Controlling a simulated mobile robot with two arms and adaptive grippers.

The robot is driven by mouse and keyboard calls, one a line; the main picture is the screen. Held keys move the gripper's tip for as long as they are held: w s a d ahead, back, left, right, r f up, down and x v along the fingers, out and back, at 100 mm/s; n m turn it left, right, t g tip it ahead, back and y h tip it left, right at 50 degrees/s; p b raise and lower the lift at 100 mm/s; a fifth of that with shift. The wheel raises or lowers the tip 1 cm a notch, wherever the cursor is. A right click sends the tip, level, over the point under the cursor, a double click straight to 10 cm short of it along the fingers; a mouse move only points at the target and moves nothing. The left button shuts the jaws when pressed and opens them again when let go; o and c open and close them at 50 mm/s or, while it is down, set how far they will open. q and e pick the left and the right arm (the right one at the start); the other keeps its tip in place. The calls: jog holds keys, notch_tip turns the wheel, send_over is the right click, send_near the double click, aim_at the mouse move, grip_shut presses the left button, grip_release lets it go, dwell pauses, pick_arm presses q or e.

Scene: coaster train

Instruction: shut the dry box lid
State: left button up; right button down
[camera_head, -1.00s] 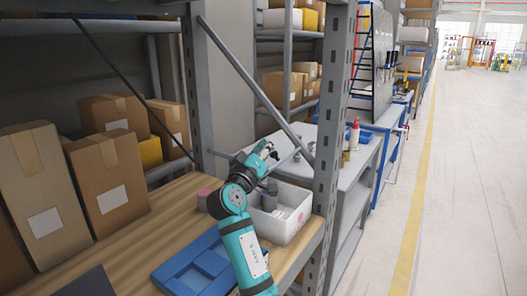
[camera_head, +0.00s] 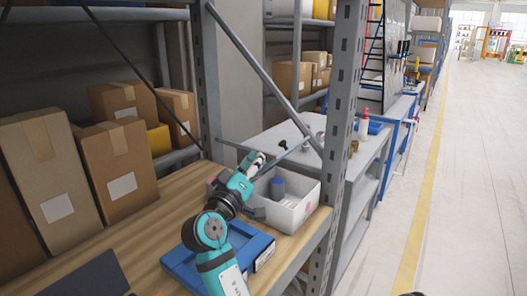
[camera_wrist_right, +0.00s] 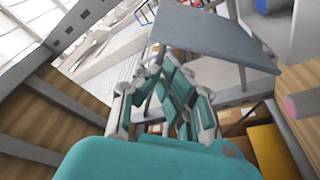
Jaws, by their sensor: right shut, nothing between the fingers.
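The dry box is the pale grey-white box (camera_head: 309,212) at the right end of the wooden shelf. Its top is open, and a grey bottle with a blue cap (camera_head: 277,185) shows inside. I cannot clearly make out its lid in the head view. A flat grey panel (camera_wrist_right: 215,40) lies beyond my fingers in the wrist view; I cannot tell whether it is the lid. My right gripper (camera_head: 257,160) is by the box's back left side, above the shelf. Its fingers also show in the wrist view (camera_wrist_right: 163,72), shut and empty. My left gripper is out of view.
A blue tray (camera_head: 262,244) lies in front of the box, partly behind my arm. A dark flat panel (camera_head: 95,278) is at the front left. Cardboard boxes (camera_head: 118,172) stand at the left. A steel post (camera_head: 340,140) and a diagonal brace (camera_head: 262,72) stand close to the box.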

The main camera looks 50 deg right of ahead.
jog(key=w+d+r+m+g+y+p, duration=0.2)
jog(key=w+r+m+g+y+p, duration=0.2)
jog(key=w+r+g+p, duration=0.45)
jog(key=shift+t, duration=0.35)
jog(key=shift+s+d+f+p, duration=0.75)
jog(key=shift+d+f, duration=0.15)
jog(key=shift+d, duration=0.65)
jog(key=shift+s+d+f+p, duration=0.65)
jog(key=shift+d+f, duration=0.25)
jog(key=shift+d, duration=0.65)
jog(key=shift+s+d+f+p, duration=0.65)
jog(key=shift+s+d+f, duration=0.2)
jog(key=shift+d, duration=0.7)
